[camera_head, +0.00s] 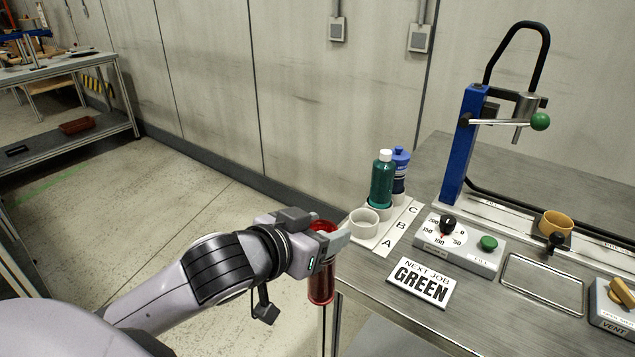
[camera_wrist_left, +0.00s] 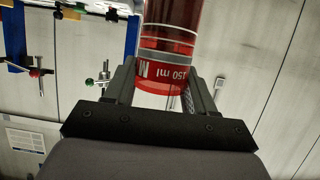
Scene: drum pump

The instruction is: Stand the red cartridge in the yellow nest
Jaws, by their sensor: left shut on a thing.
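My left gripper (camera_head: 328,238) is shut on the red cartridge (camera_head: 321,288), a clear red cylinder. It holds the cartridge roughly upright, just off the left edge of the bench. The left wrist view shows the cartridge (camera_wrist_left: 172,50) between the two fingers, with a red band marked "150 ml". The yellow nest (camera_head: 556,224) is a short, round, open cup at the right of the bench, well away from the gripper, and looks empty. My right gripper is not in view.
A rack marked A, B, C has an empty white cup (camera_head: 363,223), a green bottle (camera_head: 382,182) and a blue bottle (camera_head: 401,165). A dial box (camera_head: 460,243), a "NEXT JOB GREEN" sign (camera_head: 421,282) and a blue lever press (camera_head: 463,145) stand on the bench.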

